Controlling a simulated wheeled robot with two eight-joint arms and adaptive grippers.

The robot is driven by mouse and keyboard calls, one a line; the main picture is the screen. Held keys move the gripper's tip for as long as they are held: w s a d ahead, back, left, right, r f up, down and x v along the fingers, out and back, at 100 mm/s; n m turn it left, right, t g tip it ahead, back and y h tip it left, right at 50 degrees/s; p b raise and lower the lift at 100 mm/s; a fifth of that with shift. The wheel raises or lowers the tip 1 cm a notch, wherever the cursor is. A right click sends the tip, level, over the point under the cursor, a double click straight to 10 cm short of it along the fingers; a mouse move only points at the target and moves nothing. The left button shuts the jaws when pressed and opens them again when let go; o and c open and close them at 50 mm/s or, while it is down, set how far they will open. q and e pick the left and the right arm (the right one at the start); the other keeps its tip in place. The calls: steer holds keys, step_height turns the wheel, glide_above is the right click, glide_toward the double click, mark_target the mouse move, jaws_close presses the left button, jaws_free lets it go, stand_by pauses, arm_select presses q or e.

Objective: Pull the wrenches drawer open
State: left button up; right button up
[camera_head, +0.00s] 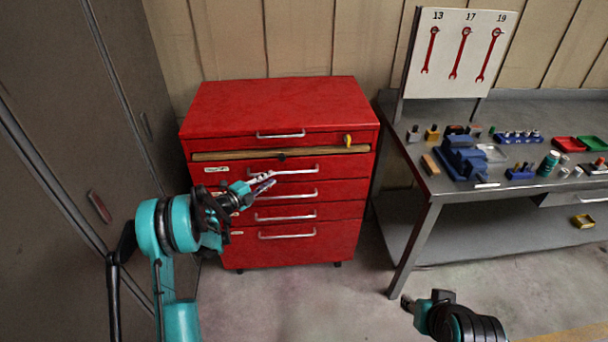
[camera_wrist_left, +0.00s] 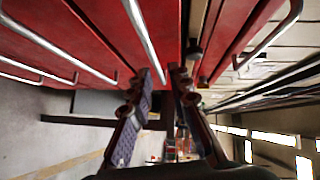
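A red tool cabinet (camera_head: 275,105) stands against the wall with several drawers, each with a silver bar handle. The drawer below the wooden strip has a small label (camera_head: 216,169), too small to read, and a handle (camera_head: 290,171). My left gripper (camera_head: 264,182) is in front of this drawer, its fingertips close to the handle. In the left wrist view the gripper (camera_wrist_left: 165,72) has its fingers apart, and a bar handle (camera_wrist_left: 143,35) runs down towards the gap; I cannot tell if they touch. My right gripper (camera_head: 424,300) is low at the bottom right, its fingertips apart and empty.
A yellow item (camera_head: 348,140) hangs on the top drawer's front. A metal workbench (camera_head: 420,200) at the right holds a blue vise (camera_head: 463,158) and small parts; a wrench board (camera_head: 458,55) stands behind. A grey locker (camera_head: 75,170) is at the left. The floor before the cabinet is clear.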

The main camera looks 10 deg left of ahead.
mark_target(284, 173)
arm_select(q)
steer(key=x, duration=0.2)
steer(key=b+x, duration=0.1)
steer(key=x, duration=0.2)
steer(key=f+b+x, duration=0.1)
steer(key=x, duration=0.2)
steer(key=shift+s+d, duration=0.15)
steer(key=shift+d, duration=0.05)
steer(key=shift+r, duration=0.1)
jaws_close()
